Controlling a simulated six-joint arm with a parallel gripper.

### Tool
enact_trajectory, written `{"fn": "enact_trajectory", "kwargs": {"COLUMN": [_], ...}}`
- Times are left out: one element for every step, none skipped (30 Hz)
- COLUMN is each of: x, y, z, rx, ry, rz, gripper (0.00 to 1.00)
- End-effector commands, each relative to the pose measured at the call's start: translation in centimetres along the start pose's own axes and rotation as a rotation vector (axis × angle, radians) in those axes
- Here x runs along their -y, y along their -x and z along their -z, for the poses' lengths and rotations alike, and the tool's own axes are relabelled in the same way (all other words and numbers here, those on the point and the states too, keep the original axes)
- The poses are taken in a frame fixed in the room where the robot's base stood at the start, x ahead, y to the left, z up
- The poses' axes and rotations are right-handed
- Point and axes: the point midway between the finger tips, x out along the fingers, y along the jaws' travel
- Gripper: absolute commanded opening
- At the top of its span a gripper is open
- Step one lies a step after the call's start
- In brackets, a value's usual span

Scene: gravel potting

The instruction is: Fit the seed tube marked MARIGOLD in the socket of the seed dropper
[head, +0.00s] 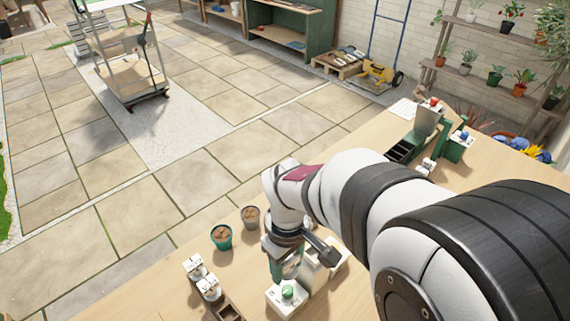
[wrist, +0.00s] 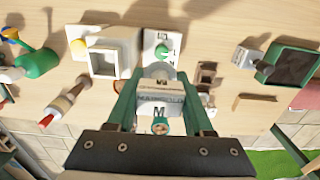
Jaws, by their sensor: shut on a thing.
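My gripper (wrist: 160,92) has two green fingers shut on a pale, blocky seed tube (wrist: 158,108). Its label shows an M; the smaller print is too blurred to read surely. The seed dropper is a white unit with a green knob (wrist: 162,51); it also shows in the head view (head: 288,292). The held tube is in front of the knob plate in the wrist view; I cannot tell whether it touches the dropper. A white box with a square opening (wrist: 103,62) stands beside the knob. In the head view my gripper (head: 276,268) hides the tube.
A brown rack (head: 229,312) with white-topped tubes (head: 195,267) stands left of the dropper. A green pot (head: 222,237) and a grey pot (head: 250,217) stand behind. In the wrist view, a green bottle (wrist: 38,63) and a wooden-handled tool (wrist: 65,102) lie left.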

Motion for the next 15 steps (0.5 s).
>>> {"fn": "enact_trajectory", "kwargs": {"x": [-1.6,-2.5,-3.6,-4.4,-5.2,-6.0,-6.5,-6.8,-7.2,-7.3,-7.4,-7.4,-7.3,-7.3,-7.3], "y": [1.2,2.0,3.1,3.9,4.6,5.5,6.0,6.4,6.7,6.7,6.6,6.2,5.9,5.5,5.1], "z": [0.2,0.2,0.1,0.1,-0.1,-0.3,-0.4,-0.5,-0.7,-0.7,-0.8,-0.8,-0.8,-0.8,-0.8], "rx": [-0.006,-0.005,-0.005,-0.005,-0.005,-0.005,-0.005,-0.005,-0.004,-0.003,-0.002,-0.001,-0.001,-0.001,0.000], "ry": [-0.007,-0.008,-0.007,-0.007,-0.007,-0.008,-0.007,-0.006,-0.005,-0.005,-0.004,-0.003,-0.003,-0.003,-0.002], "rz": [-0.004,-0.003,-0.004,-0.004,-0.003,-0.002,-0.001,-0.002,-0.001,0.000,0.001,0.002,0.003,0.003,0.003], "gripper": [0.12,0.12,0.12,0.12,0.12,0.12,0.12,0.12,0.12,0.12,0.12,0.12,0.12,0.12,0.12]}}
